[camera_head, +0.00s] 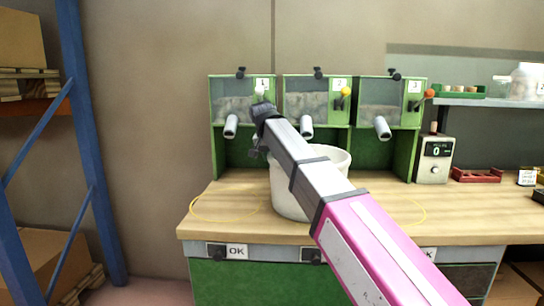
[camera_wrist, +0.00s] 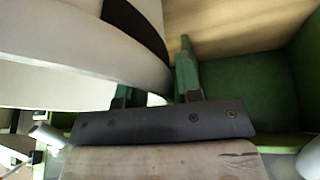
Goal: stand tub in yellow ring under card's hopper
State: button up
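A white tub (camera_head: 290,193) stands roughly upright at the middle of the wooden worktop, partly hidden by my arm. My gripper (camera_head: 258,150) is at the tub's upper left rim. In the wrist view the tub's pale curved wall (camera_wrist: 60,60) runs between my gripper's fingers (camera_wrist: 150,85) and covers most of one; whether they press on it is unclear. Yellow rings show on the worktop, one at left (camera_head: 215,220) and one at right (camera_head: 424,213). Hoppers 1 (camera_head: 236,88), 2 (camera_head: 312,88) and 3 (camera_head: 380,92) stand behind. The card (camera_head: 527,178) at far right is too small to read.
A grey box with a green 0 display (camera_head: 434,160) and a red tray (camera_head: 476,175) stand right of the hoppers. A shelf (camera_head: 480,102) holds a green tray and a jar. A blue rack (camera_head: 85,130) is at left. The worktop's left part is clear.

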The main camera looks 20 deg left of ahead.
jog(key=v, duration=1.2)
jog(key=shift+r, duration=0.2)
dwell(1.1)
